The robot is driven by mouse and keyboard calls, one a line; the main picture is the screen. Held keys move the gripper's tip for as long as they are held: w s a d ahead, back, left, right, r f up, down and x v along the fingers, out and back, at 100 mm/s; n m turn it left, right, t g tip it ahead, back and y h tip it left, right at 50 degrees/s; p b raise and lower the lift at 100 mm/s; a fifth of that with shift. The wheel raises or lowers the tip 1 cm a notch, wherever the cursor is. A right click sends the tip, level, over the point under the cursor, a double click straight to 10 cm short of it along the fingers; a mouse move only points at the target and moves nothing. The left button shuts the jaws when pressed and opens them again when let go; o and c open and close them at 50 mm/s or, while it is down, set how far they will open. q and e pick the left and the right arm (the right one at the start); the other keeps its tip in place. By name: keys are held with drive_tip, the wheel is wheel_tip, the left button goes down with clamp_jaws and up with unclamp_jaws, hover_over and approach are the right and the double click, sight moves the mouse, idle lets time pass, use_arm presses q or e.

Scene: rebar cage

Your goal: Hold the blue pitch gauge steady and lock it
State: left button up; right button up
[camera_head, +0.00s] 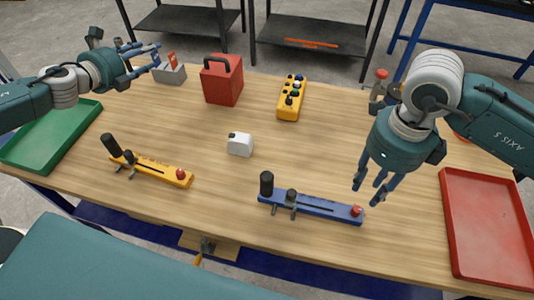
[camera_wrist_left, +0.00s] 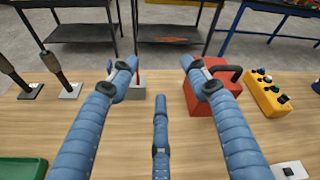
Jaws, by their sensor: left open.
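The blue pitch gauge (camera_head: 318,208) lies flat on the table's front middle in the head view, with a black upright knob and a small dark clamp at its left end and a red button at its right end. My right gripper (camera_head: 374,192) hangs just right of and above the red button, fingers pointing down and apart, holding nothing visible. My left gripper (camera_head: 143,58) is at the far left back, far from the blue gauge. In the left wrist view its fingers (camera_wrist_left: 158,72) are spread and empty. The blue gauge is not in that view.
A yellow gauge (camera_head: 152,170) lies left of the blue one. A white block (camera_head: 240,144), red toolbox (camera_head: 222,82) and yellow control box (camera_head: 292,100) stand behind. A green tray (camera_head: 52,138) is at the left, a red tray (camera_head: 486,222) at the right.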

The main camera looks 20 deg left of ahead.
use_arm(q)
drive_tip(key=w+d+r+m+g+h, duration=0.15)
drive_tip(key=d+m+h, duration=0.3)
drive_tip(key=d, duration=0.55)
drive_tip(key=s+d+r+m+g+h, duration=0.1)
drive_tip(key=d+r+m+h, duration=0.3)
drive_tip(key=d, duration=0.7)
drive_tip(key=s+d+f+m+g+h, duration=0.1)
drive_tip(key=s+d+f+m+g, duration=0.1)
drive_tip(key=d+m, duration=0.4)
drive_tip(key=s+d+f+m+g+h, duration=0.1)
drive_tip(key=s+d+m+g+h, duration=0.15)
drive_tip(key=d, duration=0.55)
drive_tip(key=m+g+y, duration=0.8)
drive_tip(key=m+y, duration=0.4)
drive_tip(key=m, duration=1.5)
hover_over(267, 183)
drive_tip(key=w, duration=0.1)
drive_tip(key=f, duration=0.8)
drive_tip(key=shift+w+d+f, duration=0.15)
drive_tip(key=shift+d+f, duration=0.05)
drive_tip(key=shift+d, duration=0.05)
drive_tip(key=shift+w+a+r+m, duration=0.15)
drive_tip(key=shift+a+m, duration=0.1)
drive_tip(key=shift+m, duration=0.25)
drive_tip(key=shift+a+f+y, duration=0.2)
drive_tip(key=shift+y, duration=0.2)
drive_tip(key=shift+f, duration=0.35)
wheel_tip(267, 183, down, 10)
drive_tip(key=shift+r, duration=0.15)
